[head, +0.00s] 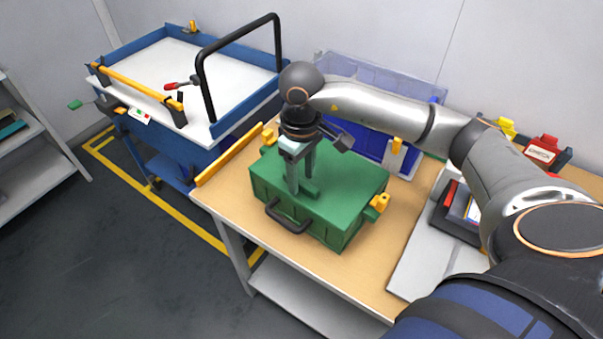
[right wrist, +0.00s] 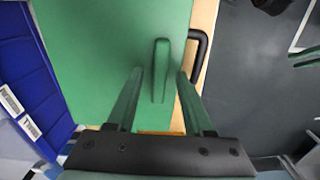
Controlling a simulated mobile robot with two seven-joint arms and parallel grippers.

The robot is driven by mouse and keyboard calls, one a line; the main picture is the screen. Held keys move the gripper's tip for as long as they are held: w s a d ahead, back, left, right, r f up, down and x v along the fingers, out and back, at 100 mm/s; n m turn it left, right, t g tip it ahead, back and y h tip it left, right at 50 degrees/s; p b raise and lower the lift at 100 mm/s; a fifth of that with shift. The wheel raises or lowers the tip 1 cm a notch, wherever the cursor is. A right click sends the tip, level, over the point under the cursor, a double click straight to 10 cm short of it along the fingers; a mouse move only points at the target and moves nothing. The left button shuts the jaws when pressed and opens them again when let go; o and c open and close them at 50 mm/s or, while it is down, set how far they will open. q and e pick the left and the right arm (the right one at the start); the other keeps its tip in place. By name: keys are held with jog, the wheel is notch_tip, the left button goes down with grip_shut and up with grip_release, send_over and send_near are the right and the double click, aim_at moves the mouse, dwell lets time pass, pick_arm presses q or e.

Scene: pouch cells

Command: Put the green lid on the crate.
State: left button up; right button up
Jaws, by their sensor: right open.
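The green lid (head: 345,178) lies flat on top of the green crate (head: 335,232) on the wooden table, and no gap shows between them. The crate has a black front handle (head: 287,216) and yellow latches on its sides. My right gripper (head: 302,190) points down at the lid. In the right wrist view, the lid (right wrist: 100,50) has a raised green grip bar (right wrist: 161,65). My open right fingers (right wrist: 160,74) stand on either side of the bar, with space between each finger and it. My left gripper is out of view.
A blue bin (head: 368,144) with a clear bin behind it stands at the back of the table (head: 385,260). A grey tray (head: 425,245) and red items are on the right. A blue cart (head: 165,150) with a black hoop handle is at the left.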

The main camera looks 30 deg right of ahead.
jog(key=shift+r+p, duration=0.35)
jog(key=shift+p, duration=0.1)
jog(key=shift+r+p, duration=0.45)
jog(key=shift+p, duration=0.1)
notch_tip(320, 180, up, 12)
jog(key=shift+f+b, duration=0.2)
jog(key=shift+b, duration=0.2)
jog(key=shift+s, duration=0.1)
